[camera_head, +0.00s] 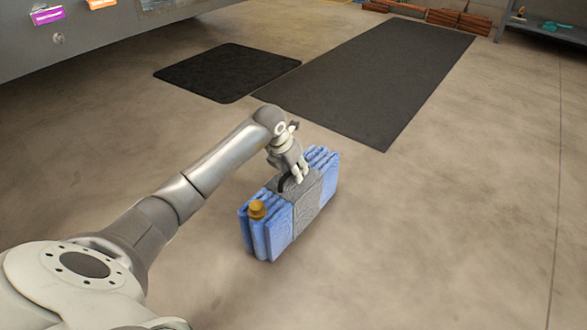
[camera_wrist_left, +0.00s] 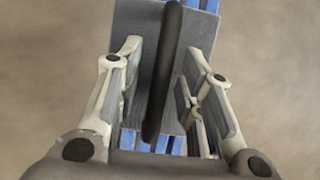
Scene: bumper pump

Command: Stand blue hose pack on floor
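The blue hose pack (camera_head: 281,228) is upright on its long edge, with a grey band around its middle and a brass-coloured fitting (camera_head: 257,209) at its near end. It appears to rest on the floor (camera_head: 430,230), though I cannot see clearly under it. My left gripper (camera_head: 297,176) is over its top from above. In the left wrist view the dark carry handle (camera_wrist_left: 166,75) runs between the two fingers of the left gripper (camera_wrist_left: 160,65). The fingers are spread, with a gap on each side of the handle. My right gripper is not in view.
A small black mat (camera_head: 225,72) and a long dark mat (camera_head: 375,75) lie flat beyond the pack. A grey vehicle or cabinet side (camera_head: 100,45) is at the upper left. A shelf (camera_head: 545,28) stands at the upper right. The floor right of the pack is clear.

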